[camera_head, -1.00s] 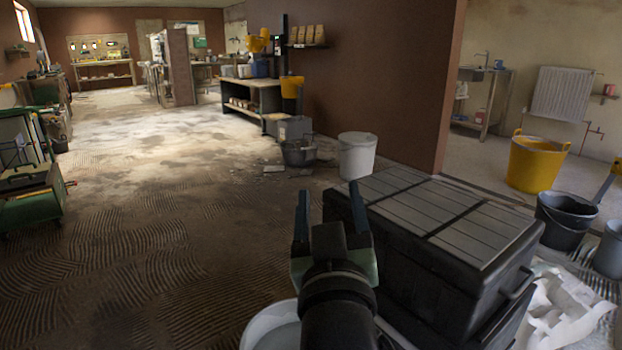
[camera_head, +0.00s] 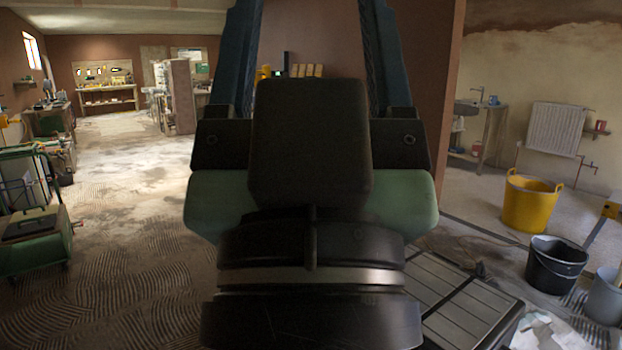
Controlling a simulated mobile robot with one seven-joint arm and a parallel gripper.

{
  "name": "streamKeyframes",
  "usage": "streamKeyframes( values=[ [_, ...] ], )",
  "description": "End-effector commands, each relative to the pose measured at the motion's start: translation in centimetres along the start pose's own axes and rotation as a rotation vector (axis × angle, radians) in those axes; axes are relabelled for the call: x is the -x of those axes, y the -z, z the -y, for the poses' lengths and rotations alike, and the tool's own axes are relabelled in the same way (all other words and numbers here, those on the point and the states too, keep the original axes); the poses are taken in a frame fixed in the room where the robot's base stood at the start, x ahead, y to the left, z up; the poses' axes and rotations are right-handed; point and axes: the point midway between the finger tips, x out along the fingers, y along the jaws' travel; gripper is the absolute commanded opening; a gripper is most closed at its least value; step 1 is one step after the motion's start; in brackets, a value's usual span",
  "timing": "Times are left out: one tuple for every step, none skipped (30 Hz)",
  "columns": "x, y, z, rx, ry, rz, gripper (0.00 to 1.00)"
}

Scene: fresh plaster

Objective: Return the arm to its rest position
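My gripper (camera_head: 312,30) fills the middle of the head view, very close to the camera. Its two blue fingers point up and stand wide apart on a green and black body. The fingertips run out past the top edge of the picture. The wall and shelf show between the fingers, and nothing is seen held there. The rest of my arm below the wrist is out of sight. My gripper hides much of the workbench area and the floor behind it.
A dark case with a grey panelled lid (camera_head: 465,310) stands low at right, partly covered by my wrist. Beyond it are a yellow tub (camera_head: 530,205), a black bucket (camera_head: 556,266) and a radiator (camera_head: 556,128). A green cart (camera_head: 35,235) stands at left; ridged floor lies open beside it.

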Motion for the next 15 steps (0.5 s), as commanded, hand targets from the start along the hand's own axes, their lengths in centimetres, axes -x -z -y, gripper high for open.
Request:
streamKeyframes(
  values=[
    [-2.4, 2.3, 0.0, 0.0, 0.0, 0.001, 0.67],
    [-3.1, 2.9, 0.0, 0.0, 0.0, 0.001, 0.67],
    [-4.0, 3.8, 0.0, 0.0, 0.0, 0.001, 0.67],
    [-4.7, 4.4, 0.0, 0.0, 0.0, 0.001, 0.67],
    [-5.3, 5.0, 0.0, 0.0, 0.001, 0.001, 0.67],
    [-6.2, 5.9, 0.0, 0.0, 0.001, 0.001, 0.67],
    [-6.9, 6.5, 0.0, 0.0, 0.001, 0.001, 0.67],
    [-7.6, 7.1, 0.0, 0.0, 0.001, 0.001, 0.67],
    [-8.5, 8.0, 0.0, 0.0, 0.001, 0.001, 0.67],
    [-9.1, 8.6, 0.0, 0.0, 0.001, 0.001, 0.67],
    [-9.7, 9.2, 0.0, 0.0, 0.001, 0.001, 0.67],
    [-10.5, 9.9, 0.0, 0.0, 0.001, 0.001, 0.67],
    [-11.0, 10.4, 0.0, 0.0, 0.001, 0.001, 0.67],
    [-11.5, 10.8, 0.0, 0.0, 0.001, 0.001, 0.67],
    [-12.0, 11.3, 0.0, 0.0, 0.001, 0.001, 0.67]
  ],
)
